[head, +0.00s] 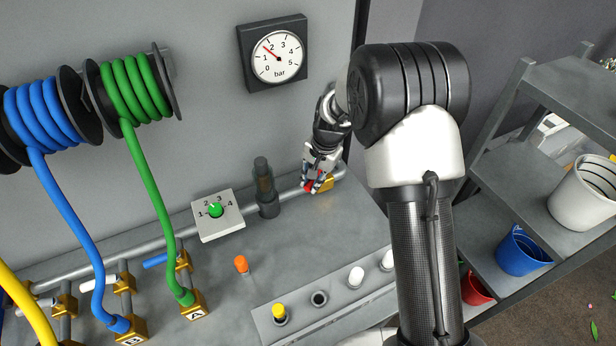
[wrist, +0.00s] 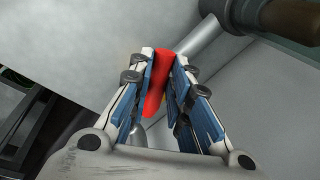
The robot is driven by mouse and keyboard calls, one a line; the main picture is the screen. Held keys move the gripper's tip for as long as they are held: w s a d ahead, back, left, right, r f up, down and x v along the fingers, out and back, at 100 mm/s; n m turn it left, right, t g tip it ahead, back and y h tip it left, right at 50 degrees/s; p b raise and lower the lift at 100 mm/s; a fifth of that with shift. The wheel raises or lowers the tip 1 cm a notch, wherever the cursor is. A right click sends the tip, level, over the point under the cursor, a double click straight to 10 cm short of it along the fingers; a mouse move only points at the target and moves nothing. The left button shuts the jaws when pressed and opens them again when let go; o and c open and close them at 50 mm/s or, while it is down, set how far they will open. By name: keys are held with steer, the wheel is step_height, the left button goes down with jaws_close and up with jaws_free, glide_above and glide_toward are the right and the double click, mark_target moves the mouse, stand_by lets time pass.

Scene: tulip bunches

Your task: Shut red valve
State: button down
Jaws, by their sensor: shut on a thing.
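The red valve handle (wrist: 159,82) sits between the two fingers of my gripper (wrist: 160,75) in the wrist view. The fingers are closed on it from both sides. In the head view, my gripper (head: 317,180) is at the right end of the grey pipe. A bit of the red handle (head: 309,187) shows beneath the fingers, beside a brass valve body (head: 326,184). Most of the valve body is hidden by my gripper, and I cannot tell the handle's exact angle to the pipe.
A gauge (head: 278,55) on the wall reads between 1 and 2 bar. A dark cylinder (head: 264,188) stands on the pipe left of my gripper. A dial box (head: 217,213), an orange peg (head: 241,264) and a peg rack (head: 340,312) lie nearer. Shelves with buckets stand right.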

steer(key=d+n+g, duration=0.2)
steer(key=d+n, duration=0.4)
steer(key=n, duration=0.5)
steer(key=shift+d+n, duration=0.2)
steer(key=shift+n, duration=0.1)
steer(key=shift+s, duration=0.1)
stand_by(0.3)
steer(key=c, duration=1.5)
jaws_free()
steer(key=shift+r, duration=0.15)
steer(key=r, duration=0.4)
steer(key=d+r, duration=0.1)
steer(key=r, duration=0.2)
steer(key=w+d+r, duration=0.1)
steer(key=r, duration=0.3)
steer(key=shift+d+r, duration=0.1)
steer(key=shift+r, duration=0.2)
